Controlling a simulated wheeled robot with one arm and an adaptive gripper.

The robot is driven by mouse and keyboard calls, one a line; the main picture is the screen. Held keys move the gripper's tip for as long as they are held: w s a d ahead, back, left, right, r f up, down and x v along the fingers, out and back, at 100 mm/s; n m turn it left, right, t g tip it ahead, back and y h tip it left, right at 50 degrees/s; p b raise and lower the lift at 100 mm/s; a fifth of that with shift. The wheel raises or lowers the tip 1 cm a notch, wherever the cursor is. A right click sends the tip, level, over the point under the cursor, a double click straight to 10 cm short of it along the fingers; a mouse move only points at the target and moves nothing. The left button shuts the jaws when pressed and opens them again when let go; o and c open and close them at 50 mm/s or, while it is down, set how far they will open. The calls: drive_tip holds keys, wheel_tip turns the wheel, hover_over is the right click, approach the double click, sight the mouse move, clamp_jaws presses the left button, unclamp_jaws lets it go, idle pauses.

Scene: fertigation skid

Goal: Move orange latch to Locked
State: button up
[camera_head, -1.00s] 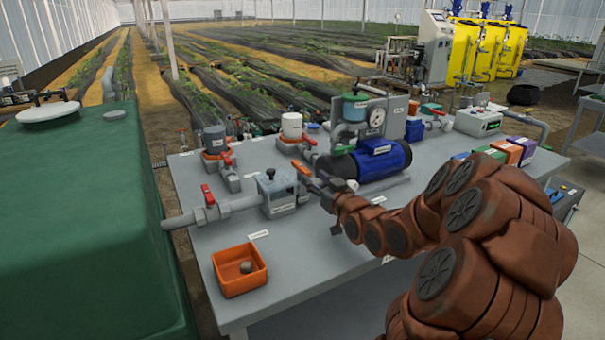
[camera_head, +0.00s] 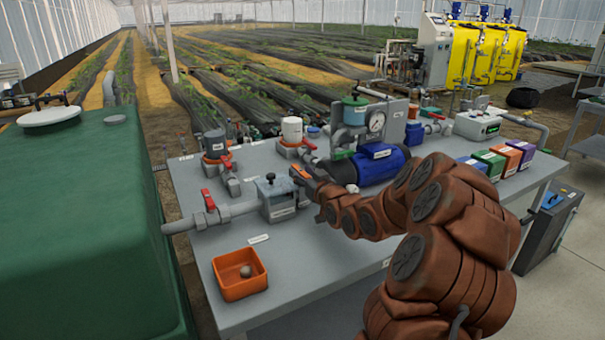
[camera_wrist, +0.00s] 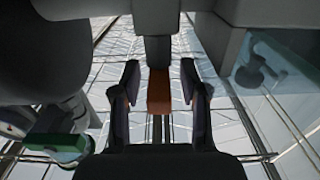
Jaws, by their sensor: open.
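The orange latch (camera_head: 299,172) shows in the head view at the right side of the grey box fitting (camera_head: 277,199) on the bench. My gripper (camera_head: 313,181) is right at the latch, and its fingers are small and partly hidden there. In the wrist view my gripper (camera_wrist: 160,82) has its two dark fingers apart, with the orange latch (camera_wrist: 159,93) between them. A gap shows on each side of the latch, so the fingers do not appear to press on it. The Locked marking cannot be read.
A blue pump (camera_head: 377,162) stands close behind my arm. Red-handled valves (camera_head: 209,201) stand left of the box fitting. An orange tray (camera_head: 240,286) holding a small round object sits at the front left. The bench top between tray and arm is clear.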

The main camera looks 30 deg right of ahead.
drive_tip(key=shift+c, duration=0.4)
clamp_jaws()
drive_tip(key=shift+a+f+m+h+b, duration=0.25)
drive_tip(key=shift+h+b, duration=0.25)
drive_tip(key=shift+b, duration=0.6)
drive_tip(key=shift+m+h+b, duration=0.3)
drive_tip(key=shift+m+b, duration=0.05)
drive_tip(key=shift+b, duration=0.05)
drive_tip(key=shift+r+m+g+h+b, duration=0.25)
drive_tip(key=shift+m+g+h+b, duration=0.25)
drive_tip(key=shift+h, duration=0.5)
drive_tip(key=shift+w+a+r+m+g+h+p, duration=0.1)
drive_tip(key=shift+m+g+h+p, duration=0.2)
drive_tip(key=shift+m+h, duration=0.35)
drive_tip(key=shift+r+m+g+h+p, duration=0.15)
drive_tip(key=shift+m+h+p, duration=0.25)
drive_tip(key=shift+h, duration=0.45)
drive_tip(key=shift+f+m+g+h+p, duration=0.1)
drive_tip(key=shift+m+g+h+p, duration=0.15)
drive_tip(key=shift+m+h+p, duration=0.25)
drive_tip(key=shift+f+m+g+h+p, duration=0.15)
drive_tip(key=shift+m+g+h+p, duration=0.35)
drive_tip(key=shift+h+p, duration=0.2)
